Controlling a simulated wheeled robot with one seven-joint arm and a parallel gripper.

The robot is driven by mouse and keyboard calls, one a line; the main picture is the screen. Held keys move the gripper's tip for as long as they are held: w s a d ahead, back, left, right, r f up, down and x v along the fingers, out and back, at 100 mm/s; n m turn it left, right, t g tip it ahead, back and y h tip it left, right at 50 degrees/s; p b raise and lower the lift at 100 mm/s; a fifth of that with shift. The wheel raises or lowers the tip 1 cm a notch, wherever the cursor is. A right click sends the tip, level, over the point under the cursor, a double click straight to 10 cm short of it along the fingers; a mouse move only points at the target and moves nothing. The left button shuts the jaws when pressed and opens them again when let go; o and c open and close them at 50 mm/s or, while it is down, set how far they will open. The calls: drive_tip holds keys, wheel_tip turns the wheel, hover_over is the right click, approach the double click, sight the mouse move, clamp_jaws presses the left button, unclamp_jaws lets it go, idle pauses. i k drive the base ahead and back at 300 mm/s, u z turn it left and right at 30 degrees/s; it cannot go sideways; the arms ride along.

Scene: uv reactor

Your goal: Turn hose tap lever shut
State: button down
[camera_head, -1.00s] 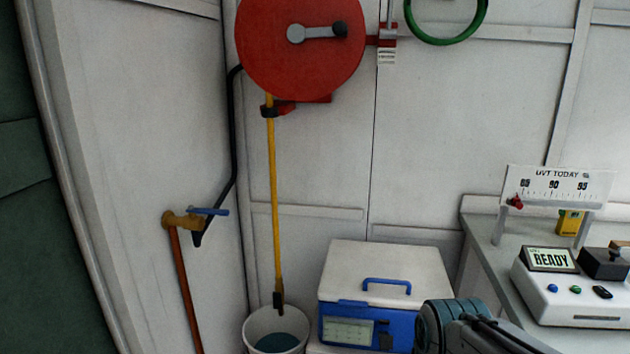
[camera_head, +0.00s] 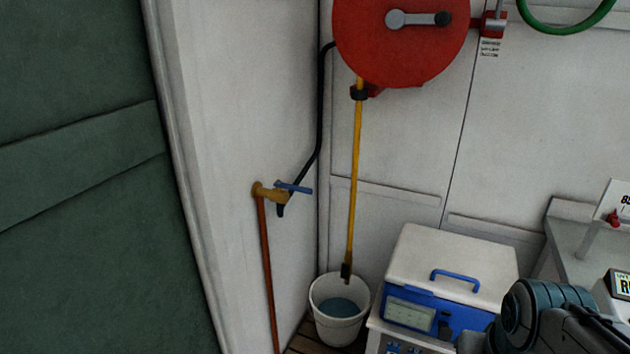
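The hose tap is a brass tap (camera_head: 270,193) on the left white wall, at the top of a copper-coloured pipe (camera_head: 267,270). Its blue lever (camera_head: 293,187) points right, about level, roughly in line with the tap body. A black hose (camera_head: 319,125) runs from the tap's outlet up to the red hose reel (camera_head: 400,40). Part of my arm shows at the lower right, well away from the tap. My gripper's fingers are not in view.
A yellow hose (camera_head: 356,180) hangs from the reel into a white bucket (camera_head: 317,291) holding blue-green liquid. A blue and white box (camera_head: 455,265) stands right of the bucket. A grey bench (camera_head: 575,235) is at the right edge. A dark green panel (camera_head: 80,180) fills the left.

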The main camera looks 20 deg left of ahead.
sight(278, 184)
drive_tip(key=z, duration=0.2)
drive_tip(key=k, duration=0.35)
drive_tip(key=u, duration=1)
drive_tip(key=i, duration=1.25)
drive_tip(key=z, duration=0.95)
